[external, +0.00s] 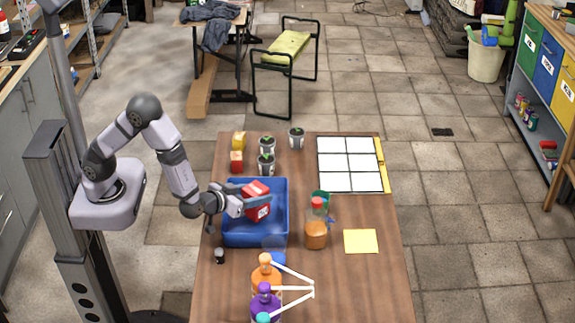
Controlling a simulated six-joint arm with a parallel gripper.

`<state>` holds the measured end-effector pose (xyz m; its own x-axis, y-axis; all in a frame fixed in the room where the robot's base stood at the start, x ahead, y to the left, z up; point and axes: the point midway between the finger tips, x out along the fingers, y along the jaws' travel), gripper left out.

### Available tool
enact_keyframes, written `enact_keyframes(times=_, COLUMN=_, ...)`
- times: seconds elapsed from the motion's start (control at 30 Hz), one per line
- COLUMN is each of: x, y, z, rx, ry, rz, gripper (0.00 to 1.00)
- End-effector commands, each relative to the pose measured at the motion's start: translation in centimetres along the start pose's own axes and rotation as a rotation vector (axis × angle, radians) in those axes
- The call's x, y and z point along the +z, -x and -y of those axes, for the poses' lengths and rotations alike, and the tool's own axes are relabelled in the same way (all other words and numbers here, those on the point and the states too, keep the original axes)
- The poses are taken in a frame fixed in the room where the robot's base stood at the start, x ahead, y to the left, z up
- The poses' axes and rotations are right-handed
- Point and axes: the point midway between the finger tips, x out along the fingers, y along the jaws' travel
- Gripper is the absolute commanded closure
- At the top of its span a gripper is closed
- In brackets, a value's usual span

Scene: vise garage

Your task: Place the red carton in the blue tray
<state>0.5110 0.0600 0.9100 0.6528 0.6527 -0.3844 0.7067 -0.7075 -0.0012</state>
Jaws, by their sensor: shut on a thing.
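The red carton (256,189) has white patches and is tilted. My gripper (258,208) is shut on it. The blue tray (240,240) is on the left part of the wooden table, and the carton and gripper show over its inside. I cannot tell whether the carton touches the tray's floor. My gripper reaches in from the left and hides part of the tray's left rim.
The table's right front is clear.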

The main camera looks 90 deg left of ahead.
Motion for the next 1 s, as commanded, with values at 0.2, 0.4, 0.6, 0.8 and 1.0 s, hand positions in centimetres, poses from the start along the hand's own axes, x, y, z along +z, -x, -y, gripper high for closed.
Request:
enact_keyframes(times=0.2, x=1.4, y=-0.7, z=-0.1, rx=0.001, ry=0.001, rz=-0.008, gripper=1.00)
enact_keyframes(times=0.4, x=1.6, y=-0.8, z=-0.1, rx=0.002, ry=0.004, rz=-0.009, gripper=1.00)
enact_keyframes(times=0.6, x=1.6, y=-0.8, z=-0.1, rx=0.001, ry=0.004, rz=-0.008, gripper=1.00)
enact_keyframes(times=0.8, x=2.1, y=-0.9, z=0.0, rx=0.000, ry=0.001, rz=-0.001, gripper=0.33)
enact_keyframes(times=1.0, x=2.1, y=-0.9, z=0.0, rx=0.000, ry=0.001, rz=-0.001, gripper=0.33)
